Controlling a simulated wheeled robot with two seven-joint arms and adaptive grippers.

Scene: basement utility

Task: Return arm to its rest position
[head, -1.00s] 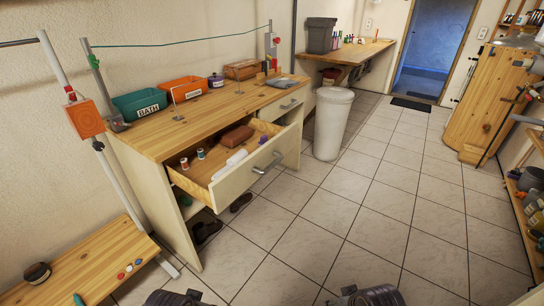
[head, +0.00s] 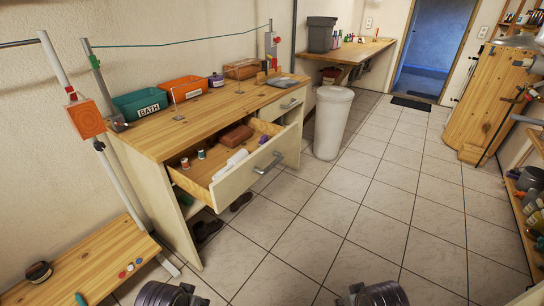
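Only the dark, ridged upper ends of my arms show, at the bottom edge of the head view. On the left is what looks like my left gripper (head: 172,294). On the right is what looks like my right gripper (head: 374,294). Both are cut off by the picture's edge and stand over the tiled floor, apart from the furniture. Their fingertips are not visible, and I see nothing held.
A wooden-topped cabinet (head: 158,143) stands left of centre with its drawer (head: 243,182) pulled out over the floor. A low wooden bench (head: 93,267) is at lower left. A white bin (head: 329,123) stands beyond the cabinet. The tiled floor (head: 378,205) is clear in the middle.

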